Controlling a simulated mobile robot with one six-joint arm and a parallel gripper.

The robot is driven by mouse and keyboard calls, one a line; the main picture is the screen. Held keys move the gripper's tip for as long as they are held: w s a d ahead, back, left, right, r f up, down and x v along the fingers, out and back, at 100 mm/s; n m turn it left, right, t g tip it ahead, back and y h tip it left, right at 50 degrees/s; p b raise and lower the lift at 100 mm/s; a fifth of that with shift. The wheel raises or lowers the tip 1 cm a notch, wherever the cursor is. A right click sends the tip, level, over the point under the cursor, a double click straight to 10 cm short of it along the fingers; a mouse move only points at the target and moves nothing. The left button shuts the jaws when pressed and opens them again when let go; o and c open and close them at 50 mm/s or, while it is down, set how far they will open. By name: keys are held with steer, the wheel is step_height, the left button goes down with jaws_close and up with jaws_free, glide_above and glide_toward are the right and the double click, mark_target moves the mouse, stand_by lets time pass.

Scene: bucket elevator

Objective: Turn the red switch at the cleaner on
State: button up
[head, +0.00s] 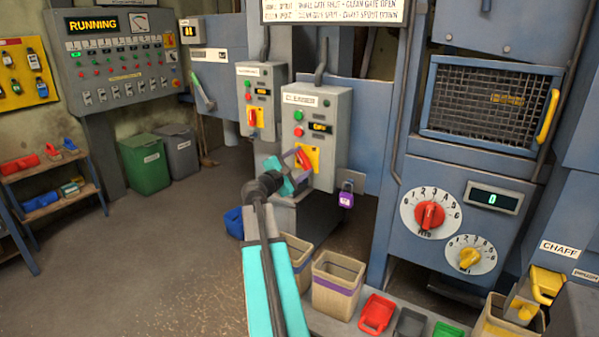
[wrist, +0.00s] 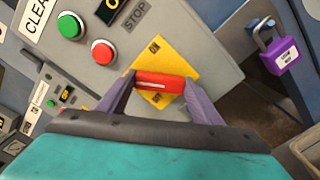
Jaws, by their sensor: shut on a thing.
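The cleaner's grey control box (head: 327,117) stands near the middle of the head view, with a green button, a red button and a small lit display (head: 319,128). Its red switch (wrist: 162,84) sits on a yellow plate (wrist: 174,62) in the wrist view. The switch also shows in the head view (head: 306,152), partly covered by my gripper (head: 300,158). My gripper's two purple fingers (wrist: 157,88) are shut on the red switch, one at each end. The display's word is cut off in the wrist view and too small to read surely in the head view.
A purple padlock (head: 346,195) hangs at the box's lower right. A similar grey box (head: 261,98) with a red switch stands to the left. Open bins (head: 337,284) stand below. A panel with red and yellow dials (head: 430,216) is to the right.

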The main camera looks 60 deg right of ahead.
steer(key=m+b, duration=0.5)
steer(key=b, duration=0.3)
steer(key=shift+d+f, duration=0.1)
steer(key=shift+m+b, duration=0.7)
steer(key=shift+m, duration=0.1)
steer(key=shift+r, duration=0.2)
steer(key=o, duration=1.1)
steer(key=shift+c, duration=0.2)
steer(key=shift+f, duration=0.15)
steer(key=shift+a, duration=0.2)
steer(key=shift+a, duration=0.2)
steer(key=a, duration=1.3)
